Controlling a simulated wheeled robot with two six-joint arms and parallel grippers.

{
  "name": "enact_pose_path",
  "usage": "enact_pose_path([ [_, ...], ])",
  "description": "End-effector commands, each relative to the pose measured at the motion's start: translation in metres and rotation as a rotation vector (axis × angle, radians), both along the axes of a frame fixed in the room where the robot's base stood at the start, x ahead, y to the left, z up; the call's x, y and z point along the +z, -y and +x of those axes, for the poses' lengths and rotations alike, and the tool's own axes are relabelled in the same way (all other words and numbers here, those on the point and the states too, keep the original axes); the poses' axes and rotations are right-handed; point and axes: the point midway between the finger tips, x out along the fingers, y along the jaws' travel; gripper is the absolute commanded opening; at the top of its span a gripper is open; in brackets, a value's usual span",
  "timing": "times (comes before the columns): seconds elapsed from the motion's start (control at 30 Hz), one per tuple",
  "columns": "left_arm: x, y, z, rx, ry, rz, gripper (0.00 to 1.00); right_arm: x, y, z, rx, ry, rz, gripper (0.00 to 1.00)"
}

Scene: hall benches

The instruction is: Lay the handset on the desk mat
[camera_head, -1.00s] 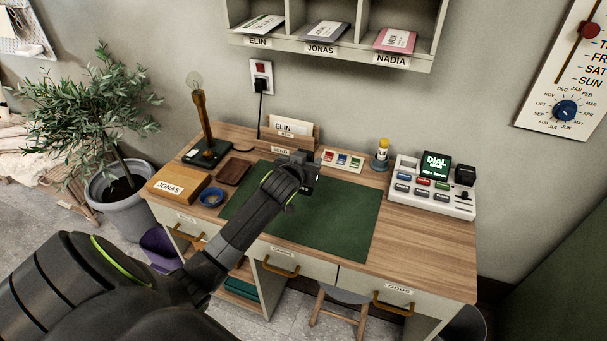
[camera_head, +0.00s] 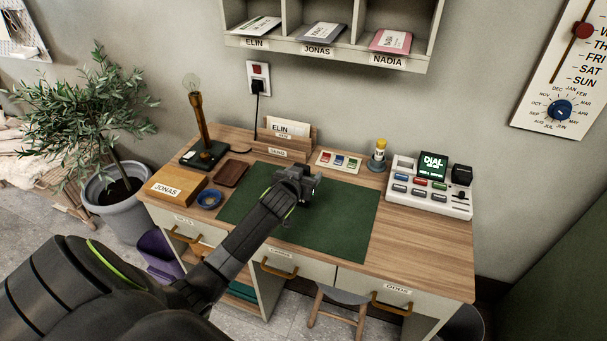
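The green desk mat (camera_head: 340,225) lies flat on the wooden desk. My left gripper (camera_head: 308,186) is over the back part of the mat, pointing away from me. My own wrist hides its fingertips, so I cannot tell whether it is open or holds anything, or whether it touches the mat. I cannot clearly pick out a handset. A light console (camera_head: 430,200) with coloured keys and a "DIAL" screen stands on the right of the desk, with a dark block (camera_head: 461,175) at its back right. My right gripper is not in view.
A lamp (camera_head: 201,125), a JONAS box (camera_head: 178,187), a brown tray (camera_head: 231,174) and a blue dish (camera_head: 209,198) stand left of the mat. A letter holder (camera_head: 288,148), a key card (camera_head: 339,161) and a yellow-topped bottle (camera_head: 378,152) stand behind. The mat's front right is clear.

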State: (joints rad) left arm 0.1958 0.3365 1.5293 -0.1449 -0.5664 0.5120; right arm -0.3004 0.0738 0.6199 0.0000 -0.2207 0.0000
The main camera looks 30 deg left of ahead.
Motion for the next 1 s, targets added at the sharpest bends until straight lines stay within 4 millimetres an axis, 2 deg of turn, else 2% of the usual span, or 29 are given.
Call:
enact_pose_path([
  [0.27, 0.004, 0.0, 0.0, 0.0, 0.001, 0.0, 0.65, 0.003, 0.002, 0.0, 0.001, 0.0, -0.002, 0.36],
  [0.37, 0.005, 0.001, -0.006, 0.0, 0.0, 0.0, 0.65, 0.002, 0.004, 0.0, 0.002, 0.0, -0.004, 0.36],
  [1.0, 0.037, 0.022, -0.091, 0.0, 0.0, 0.0, 0.65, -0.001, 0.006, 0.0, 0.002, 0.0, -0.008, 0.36],
])
